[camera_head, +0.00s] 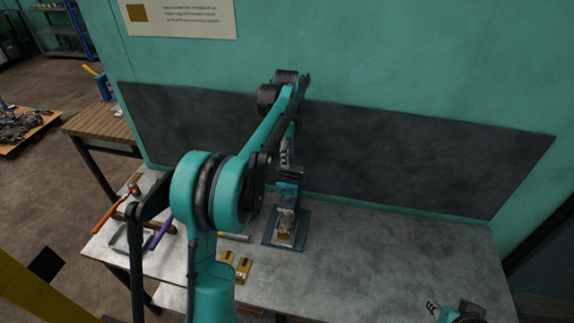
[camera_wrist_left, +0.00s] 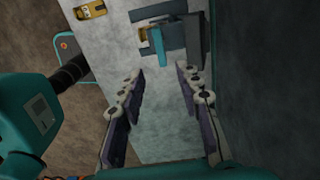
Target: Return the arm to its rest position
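My left arm rises through the middle of the head view and bends over the workbench. Its gripper (camera_head: 287,162) hangs above a small blue press-like device (camera_head: 288,190). In the left wrist view the two fingers of this gripper (camera_wrist_left: 161,78) stand apart with nothing between them. The device (camera_wrist_left: 157,48) shows beyond the fingertips, apart from them, with a yellowish block in it. Part of my right gripper (camera_head: 434,308) shows at the lower right edge; its fingers are too small to read.
The grey workbench (camera_head: 400,262) is mostly clear to the right. Yellow parts (camera_head: 243,268), a purple-handled tool (camera_head: 161,233) and an orange-handled tool (camera_head: 108,215) lie at the left. A dark panel (camera_head: 400,155) on a teal wall closes the back.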

